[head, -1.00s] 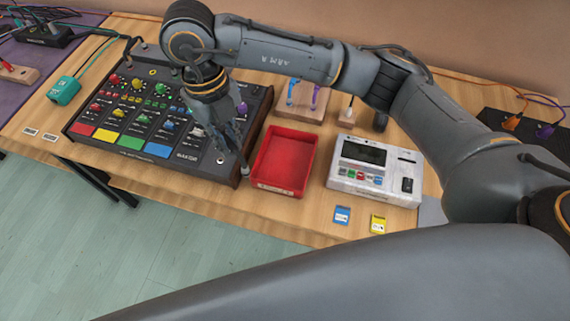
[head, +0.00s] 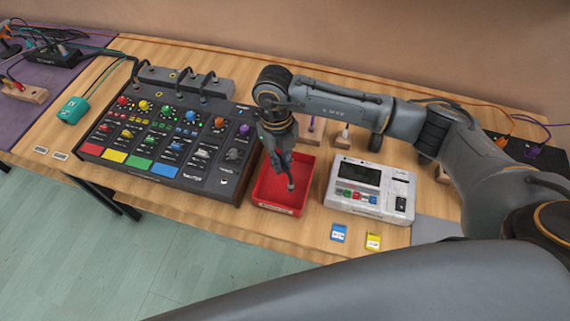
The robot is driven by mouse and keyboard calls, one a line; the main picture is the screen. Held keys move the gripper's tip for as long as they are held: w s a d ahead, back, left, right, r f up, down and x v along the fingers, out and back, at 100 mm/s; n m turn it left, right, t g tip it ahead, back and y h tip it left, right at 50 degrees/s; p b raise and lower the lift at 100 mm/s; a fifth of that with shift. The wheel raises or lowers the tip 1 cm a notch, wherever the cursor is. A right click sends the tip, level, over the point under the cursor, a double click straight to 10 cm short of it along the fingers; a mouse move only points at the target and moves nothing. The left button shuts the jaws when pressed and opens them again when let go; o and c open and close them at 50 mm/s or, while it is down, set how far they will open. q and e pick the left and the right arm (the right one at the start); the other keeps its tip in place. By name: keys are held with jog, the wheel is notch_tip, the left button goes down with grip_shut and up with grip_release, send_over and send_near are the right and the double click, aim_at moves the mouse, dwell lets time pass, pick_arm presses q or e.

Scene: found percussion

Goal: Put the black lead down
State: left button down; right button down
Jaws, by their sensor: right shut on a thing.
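My right gripper (head: 287,168) points down over the red tray (head: 277,208) and is shut on the black lead (head: 291,185). Only a short, dark end of the lead shows below the fingers; the rest is hidden by the gripper. This end appears inside the tray's outline, and I cannot tell whether it touches the tray floor. The rest of the tray that I can see looks empty. My left gripper is not in view.
A black mixer (head: 137,172) with colored knobs stands left of the tray, with black cables at its back. A white device (head: 372,207) stands close on the right. Blue (head: 339,232) and yellow (head: 373,241) cards lie in front. A wooden block (head: 342,141) is behind.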

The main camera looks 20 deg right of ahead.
jog(key=shift+d+f, duration=0.3)
jog(key=f+p, duration=0.2)
jog(key=f, duration=0.1)
jog(key=shift+w+d, duration=0.1)
jog(key=shift+d, duration=0.1)
jog(key=shift+f, duration=0.25)
jog(key=shift+f, duration=0.1)
jog(key=c, duration=1.8)
grip_release()
jog(key=shift+f, duration=0.15)
jog(key=o, duration=0.4)
